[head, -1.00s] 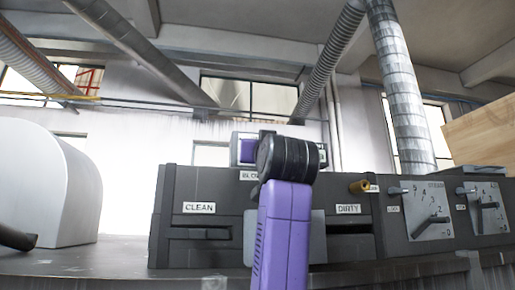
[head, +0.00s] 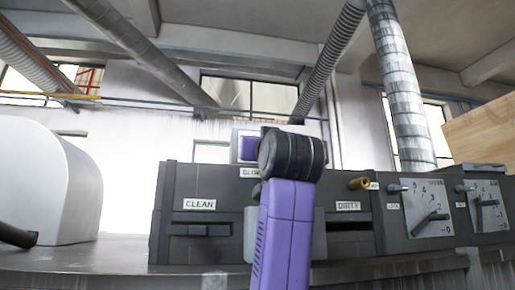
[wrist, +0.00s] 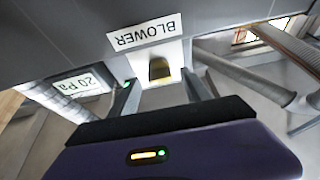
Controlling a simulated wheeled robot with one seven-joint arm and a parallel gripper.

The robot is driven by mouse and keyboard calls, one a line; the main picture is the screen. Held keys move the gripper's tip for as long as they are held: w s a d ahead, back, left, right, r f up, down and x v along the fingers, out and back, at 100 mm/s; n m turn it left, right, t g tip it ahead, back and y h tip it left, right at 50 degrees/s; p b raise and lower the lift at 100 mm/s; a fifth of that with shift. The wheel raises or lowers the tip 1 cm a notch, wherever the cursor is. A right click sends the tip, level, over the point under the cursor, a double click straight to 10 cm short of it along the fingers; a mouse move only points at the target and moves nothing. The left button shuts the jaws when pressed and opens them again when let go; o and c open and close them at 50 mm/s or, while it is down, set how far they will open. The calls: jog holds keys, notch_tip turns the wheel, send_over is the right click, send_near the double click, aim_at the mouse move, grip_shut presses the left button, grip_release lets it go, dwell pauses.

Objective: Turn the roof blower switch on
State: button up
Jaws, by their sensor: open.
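The blower switch (wrist: 160,70) is a small dark rocker with a yellowish edge on a pale plate in the wrist view, which is turned upside down. The BLOWER label (wrist: 145,34) is beside it. My gripper (wrist: 162,93) is open and empty, with one finger to each side of the switch plate. I cannot tell whether the fingers touch the panel. In the head view my purple and black arm hides the switch, and only part of the blower label (head: 249,172) shows.
A display reading 20 Pa (wrist: 82,85) is close to one finger. The dark panel has slots labelled CLEAN (head: 200,204) and DIRTY (head: 348,206). A white rounded housing (head: 45,185) is at left.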

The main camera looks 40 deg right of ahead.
jog(key=b+v, duration=0.1)
jog(key=v, duration=0.5)
jog(key=shift+b, duration=0.4)
jog(key=shift+s+a+f, duration=0.1)
